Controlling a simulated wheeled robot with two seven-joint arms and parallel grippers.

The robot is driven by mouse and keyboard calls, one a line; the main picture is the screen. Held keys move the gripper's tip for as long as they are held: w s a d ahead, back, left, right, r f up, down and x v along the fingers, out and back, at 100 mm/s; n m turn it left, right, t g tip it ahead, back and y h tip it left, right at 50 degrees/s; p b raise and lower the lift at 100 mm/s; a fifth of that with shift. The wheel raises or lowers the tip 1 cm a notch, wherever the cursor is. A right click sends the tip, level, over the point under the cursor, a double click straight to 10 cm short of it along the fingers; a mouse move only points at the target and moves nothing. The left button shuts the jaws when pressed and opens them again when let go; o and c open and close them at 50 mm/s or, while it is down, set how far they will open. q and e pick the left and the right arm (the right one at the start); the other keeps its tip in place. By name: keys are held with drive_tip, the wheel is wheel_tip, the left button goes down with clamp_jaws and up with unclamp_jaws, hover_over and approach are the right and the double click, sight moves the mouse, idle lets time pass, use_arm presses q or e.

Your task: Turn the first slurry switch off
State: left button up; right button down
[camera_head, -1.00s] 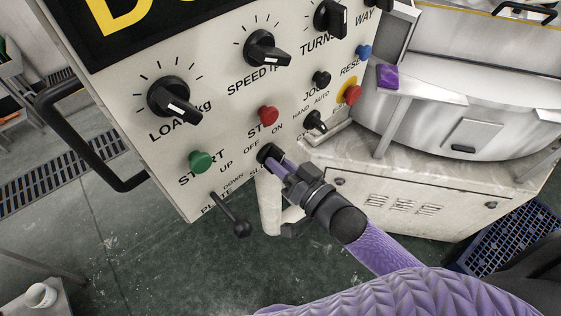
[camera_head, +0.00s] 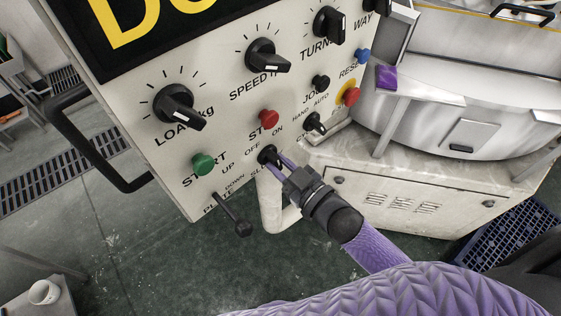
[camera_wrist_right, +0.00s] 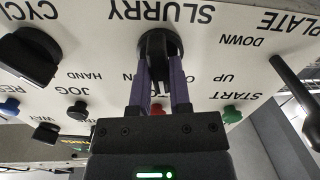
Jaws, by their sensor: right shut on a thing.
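The slurry switch is a black rotary knob (camera_head: 267,154) low on the white control panel (camera_head: 225,125), under the OFF and ON marks. In the right wrist view the knob (camera_wrist_right: 158,42) sits at the upper middle, beside the upside-down word SLURRY. My right gripper (camera_head: 279,162) is shut on the knob's handle, with its purple fingers on either side of it; the fingers also show in the right wrist view (camera_wrist_right: 160,75). They partly hide the OFF and ON marks, and I cannot tell exactly which mark the handle points at. My left gripper is not in view.
Close by are the plate lever (camera_head: 237,217), green start button (camera_head: 203,164), red stop button (camera_head: 269,119) and hand/auto switch (camera_head: 315,123). A white pipe (camera_head: 271,205) runs below the panel. The machine's cabinet (camera_head: 400,190) stands to the right. A black handle bar (camera_head: 90,150) is at left.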

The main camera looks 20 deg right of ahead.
drive_tip(key=shift+n, duration=1.9)
drive_tip(key=c, duration=0.6)
unclamp_jaws()
drive_tip(key=shift+o, duration=0.2)
drive_tip(key=v, duration=1)
